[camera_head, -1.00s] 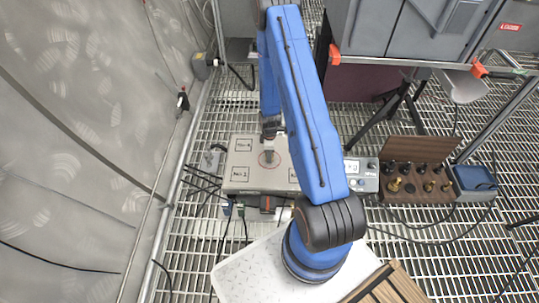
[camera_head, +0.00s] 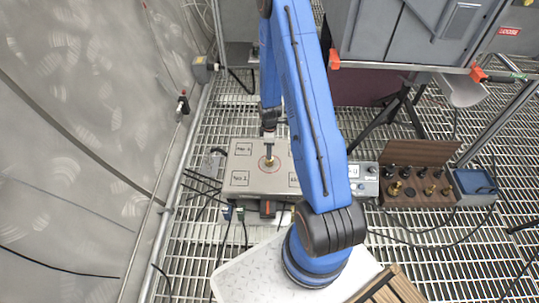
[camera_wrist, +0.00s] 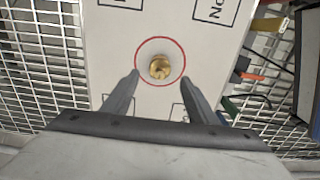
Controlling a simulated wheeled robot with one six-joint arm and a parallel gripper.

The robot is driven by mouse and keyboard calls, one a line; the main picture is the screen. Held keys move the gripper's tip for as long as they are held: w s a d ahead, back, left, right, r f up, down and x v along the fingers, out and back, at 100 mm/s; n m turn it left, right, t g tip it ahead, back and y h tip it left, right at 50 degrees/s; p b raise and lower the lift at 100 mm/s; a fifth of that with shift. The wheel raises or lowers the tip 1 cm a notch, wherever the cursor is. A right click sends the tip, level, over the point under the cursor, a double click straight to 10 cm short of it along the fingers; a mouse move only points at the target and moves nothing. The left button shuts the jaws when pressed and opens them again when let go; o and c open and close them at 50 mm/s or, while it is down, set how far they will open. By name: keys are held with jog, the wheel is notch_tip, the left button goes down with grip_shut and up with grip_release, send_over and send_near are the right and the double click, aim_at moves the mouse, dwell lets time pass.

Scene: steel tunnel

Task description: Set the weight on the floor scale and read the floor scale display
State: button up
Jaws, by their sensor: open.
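The brass weight (camera_wrist: 160,68) stands on the floor scale (camera_wrist: 112,50), inside the red circle on its pale top plate. In the head view the weight (camera_head: 269,163) shows small under my gripper (camera_head: 269,148), with the scale (camera_head: 240,178) around it. In the wrist view my gripper (camera_wrist: 160,77) is open, one finger on either side of the weight, apart from it and empty. A grey box with a small display (camera_head: 354,171) stands right of the scale; its digits are too small and partly hidden by my arm to read.
A wooden weight case (camera_head: 420,190) with several weights and a blue box (camera_head: 474,183) stand to the right. Cables lie across the grating floor. A grey cabinet (camera_head: 410,40) stands behind, and a curved wall (camera_head: 90,130) closes the left side.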

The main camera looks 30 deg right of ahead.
notch_tip(320, 180, up, 5)
jog(key=shift+w, duration=0.1)
jog(key=s+a+r+m+t, duration=0.1)
jog(key=s+a+r+m, duration=0.15)
jog(key=r, duration=0.75)
jog(key=s+a+r+m, duration=0.1)
jog(key=s+a+r, duration=0.15)
jog(key=r, duration=0.75)
jog(key=s+a+r+m+t, duration=0.1)
jog(key=a+r+m, duration=0.15)
jog(key=r, duration=0.75)
jog(key=s+a+r+m+t, duration=0.1)
jog(key=s+a+r, duration=0.3)
jog(key=s+r, duration=0.4)
jog(key=s+a+r+m+t, duration=0.1)
jog(key=s+a+r+m, duration=0.3)
jog(key=s, duration=1.2)
notch_tip(320, 180, up, 4)
jog(key=shift+s+a+r+t, duration=0.1)
jog(key=shift+s+a+t, duration=0.1)
jog(key=shift+t, duration=0.2)
